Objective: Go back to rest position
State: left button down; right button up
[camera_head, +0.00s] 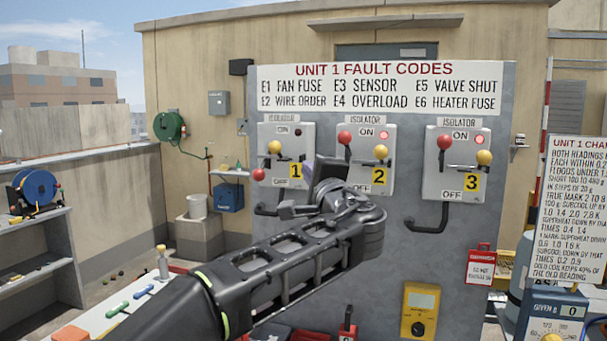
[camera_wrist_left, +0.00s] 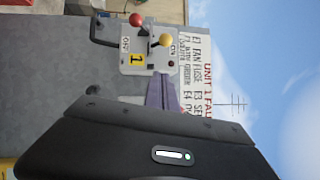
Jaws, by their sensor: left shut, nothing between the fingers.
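My left arm reaches in from the lower left in the head view. The gripper and wrist hide part of the panel and the lower part of isolator 2 (camera_head: 366,135). My right gripper is in neither view.
Isolator 1's red knob (camera_head: 258,174) is down near OFF; its lamp is dark. Isolators 2 and 3 (camera_head: 458,165) have red knobs up and lit red lamps. A yellow meter (camera_head: 420,310) stands lower right. A bench (camera_head: 105,318) with coloured-handled tools lies lower left.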

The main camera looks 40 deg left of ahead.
pick_arm(q)
jog(key=shift+v, duration=1)
